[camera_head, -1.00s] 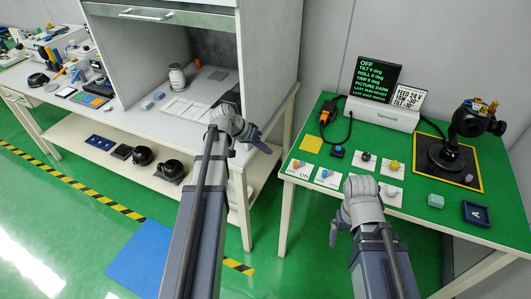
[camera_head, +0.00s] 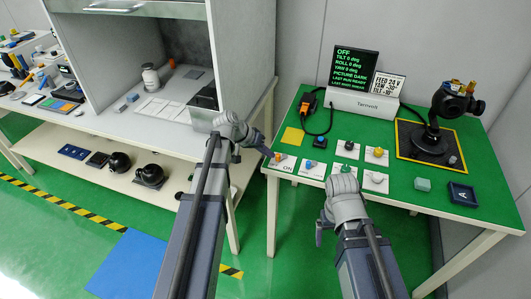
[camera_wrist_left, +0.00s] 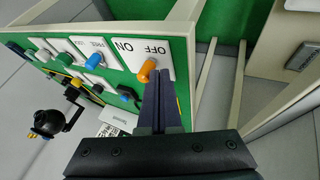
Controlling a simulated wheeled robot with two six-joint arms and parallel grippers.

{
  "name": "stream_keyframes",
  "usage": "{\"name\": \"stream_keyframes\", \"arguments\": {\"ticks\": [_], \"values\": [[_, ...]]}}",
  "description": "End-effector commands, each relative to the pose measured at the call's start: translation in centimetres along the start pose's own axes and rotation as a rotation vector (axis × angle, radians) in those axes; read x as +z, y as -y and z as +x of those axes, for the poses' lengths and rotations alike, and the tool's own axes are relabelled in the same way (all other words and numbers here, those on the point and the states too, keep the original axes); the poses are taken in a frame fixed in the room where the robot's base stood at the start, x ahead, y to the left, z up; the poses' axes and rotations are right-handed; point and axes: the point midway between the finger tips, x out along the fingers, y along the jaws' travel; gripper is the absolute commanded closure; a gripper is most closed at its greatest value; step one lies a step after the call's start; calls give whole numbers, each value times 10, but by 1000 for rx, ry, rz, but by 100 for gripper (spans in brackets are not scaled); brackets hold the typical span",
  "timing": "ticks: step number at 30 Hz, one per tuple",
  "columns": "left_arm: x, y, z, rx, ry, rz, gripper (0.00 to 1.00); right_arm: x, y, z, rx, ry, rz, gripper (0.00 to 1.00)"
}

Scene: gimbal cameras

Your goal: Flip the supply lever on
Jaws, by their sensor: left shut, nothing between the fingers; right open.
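The supply lever is a small orange lever on a white ON/OFF plate at the green table's front left corner. It shows in the head view (camera_head: 278,157) and the wrist view (camera_wrist_left: 147,70). The display (camera_head: 355,68) reads OFF in green letters. My left gripper (camera_head: 267,152) is shut and empty, its tips close beside the orange lever. In the wrist view the closed fingers (camera_wrist_left: 162,88) lie just right of the lever, on the OFF side; I cannot tell whether they touch. My right gripper (camera_head: 321,232) is open and empty at the table's front edge.
Next to the lever plate is a plate with a blue knob (camera_head: 310,166). A gimbal camera (camera_head: 450,105) stands on a dark mat. A white workbench (camera_head: 130,125) stands at left.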

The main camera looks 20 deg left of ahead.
Motion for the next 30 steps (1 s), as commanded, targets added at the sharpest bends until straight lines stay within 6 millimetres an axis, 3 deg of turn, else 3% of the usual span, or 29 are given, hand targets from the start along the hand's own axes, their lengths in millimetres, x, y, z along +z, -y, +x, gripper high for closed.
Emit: {"name": "stream_keyframes", "arguments": {"ticks": [30], "values": [[11,-11,0,-78,-77,-145,100,0,0,0,0,0,0,9]]}}
